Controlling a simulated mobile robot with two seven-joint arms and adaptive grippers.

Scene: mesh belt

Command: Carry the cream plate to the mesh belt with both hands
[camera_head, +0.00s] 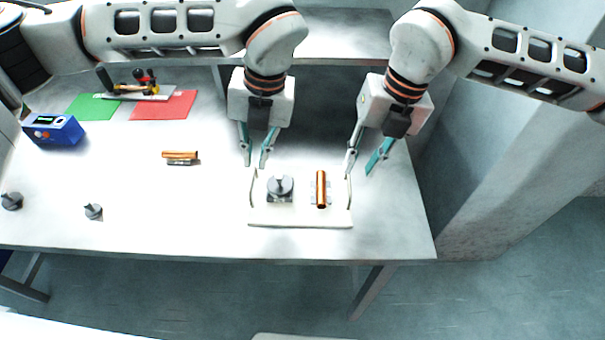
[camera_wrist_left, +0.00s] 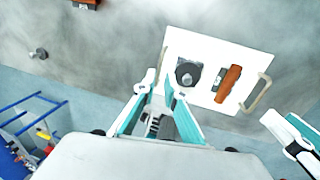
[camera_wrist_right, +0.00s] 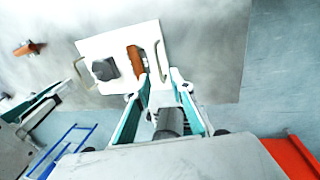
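The cream plate (camera_head: 300,219) lies flat near the table's front right edge, with an upright handle at its left side (camera_head: 252,188) and right side (camera_head: 349,191). It carries a grey knobbed part (camera_head: 280,187) and a copper cylinder (camera_head: 321,189). My left gripper (camera_head: 255,164) is open and empty, pointing down just behind the left handle. My right gripper (camera_head: 359,172) is open and empty by the right handle. Both wrist views show the plate (camera_wrist_left: 205,48) (camera_wrist_right: 108,45) beyond the open fingers; neither grips a handle. I cannot make out the mesh belt.
Another copper cylinder (camera_head: 180,155) and grey knobs (camera_head: 93,211) lie left on the table. A pillar stands right. The table between the cylinder and plate is clear.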

